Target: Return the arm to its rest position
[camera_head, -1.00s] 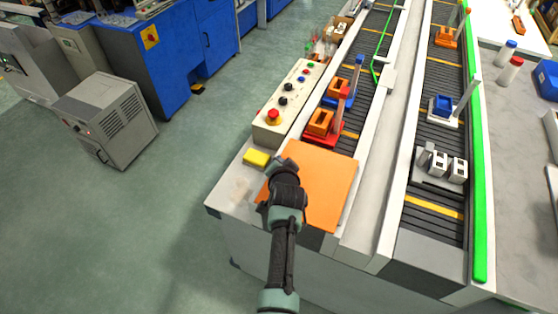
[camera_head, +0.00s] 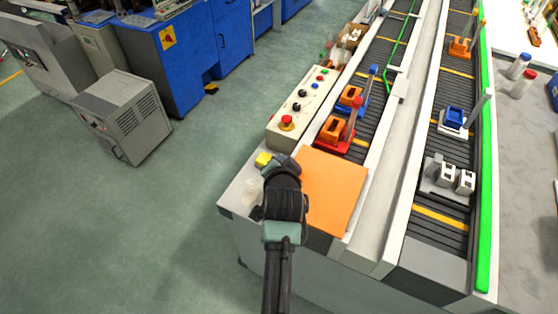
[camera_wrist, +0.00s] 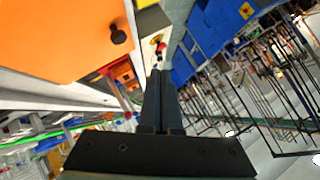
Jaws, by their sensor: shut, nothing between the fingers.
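My gripper (camera_wrist: 159,85) shows in the wrist view with its two dark fingers together and nothing between them. In the head view my arm reaches up from the bottom edge, and its wrist end is over the near left corner area of the workbench, left of the orange panel. The fingers are hidden there behind the wrist. The orange panel (camera_head: 335,190) lies flat on the bench. It fills the upper left of the wrist view (camera_wrist: 60,35), where a black knob (camera_wrist: 118,35) shows.
Two conveyors with fixtures, including an orange one (camera_head: 333,131), run at the right. A grey cabinet (camera_head: 122,115) stands left. The floor between is clear.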

